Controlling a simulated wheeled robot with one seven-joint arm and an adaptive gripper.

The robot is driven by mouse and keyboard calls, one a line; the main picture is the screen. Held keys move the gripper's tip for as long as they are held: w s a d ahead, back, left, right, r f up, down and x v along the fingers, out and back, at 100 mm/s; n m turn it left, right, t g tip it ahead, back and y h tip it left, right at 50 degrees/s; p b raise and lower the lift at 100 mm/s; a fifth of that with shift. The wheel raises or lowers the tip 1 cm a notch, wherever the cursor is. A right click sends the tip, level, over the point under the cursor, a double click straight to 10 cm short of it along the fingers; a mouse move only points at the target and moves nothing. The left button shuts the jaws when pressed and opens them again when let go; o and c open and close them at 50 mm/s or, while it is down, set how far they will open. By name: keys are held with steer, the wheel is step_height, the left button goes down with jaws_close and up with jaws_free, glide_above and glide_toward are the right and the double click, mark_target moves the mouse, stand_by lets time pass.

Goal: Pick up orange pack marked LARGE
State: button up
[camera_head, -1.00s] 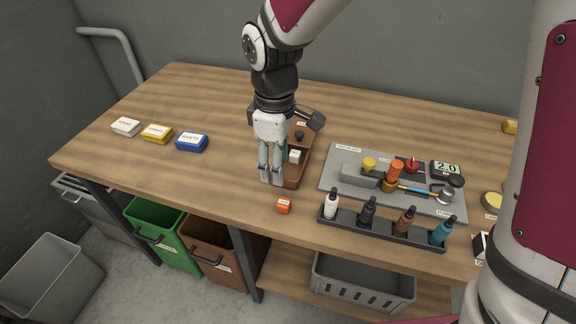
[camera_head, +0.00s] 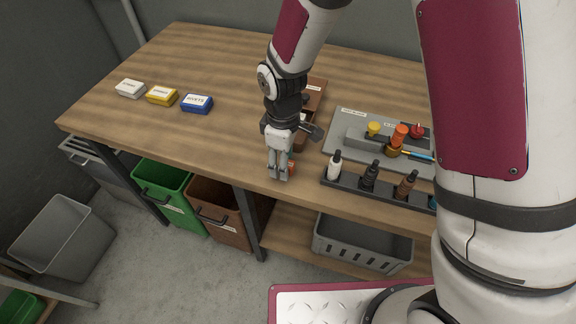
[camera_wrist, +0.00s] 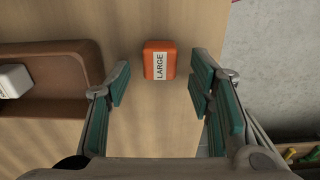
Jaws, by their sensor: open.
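The orange pack (camera_wrist: 154,62) with a white label reading LARGE lies on the wooden table near its front edge. In the wrist view it sits ahead of my gripper (camera_wrist: 160,95), between the lines of the two fingers and touching neither. In the head view my gripper (camera_head: 279,178) points down at the table's front edge. It hides most of the orange pack, and only a sliver of orange (camera_head: 291,168) shows beside the fingers. My gripper is open and empty.
A brown tray (camera_wrist: 78,75) with a white item (camera_wrist: 12,82) lies left in the wrist view. A dark rack (camera_head: 345,186) of bottles stands to the right. White, yellow and blue boxes (camera_head: 197,104) lie at the left. The table's front edge is close.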

steer(key=shift+f, duration=0.4)
steer(key=shift+c, duration=0.5)
steer(key=c, duration=0.9)
steer(key=shift+c, duration=0.2)
steer(key=shift+r, duration=0.15)
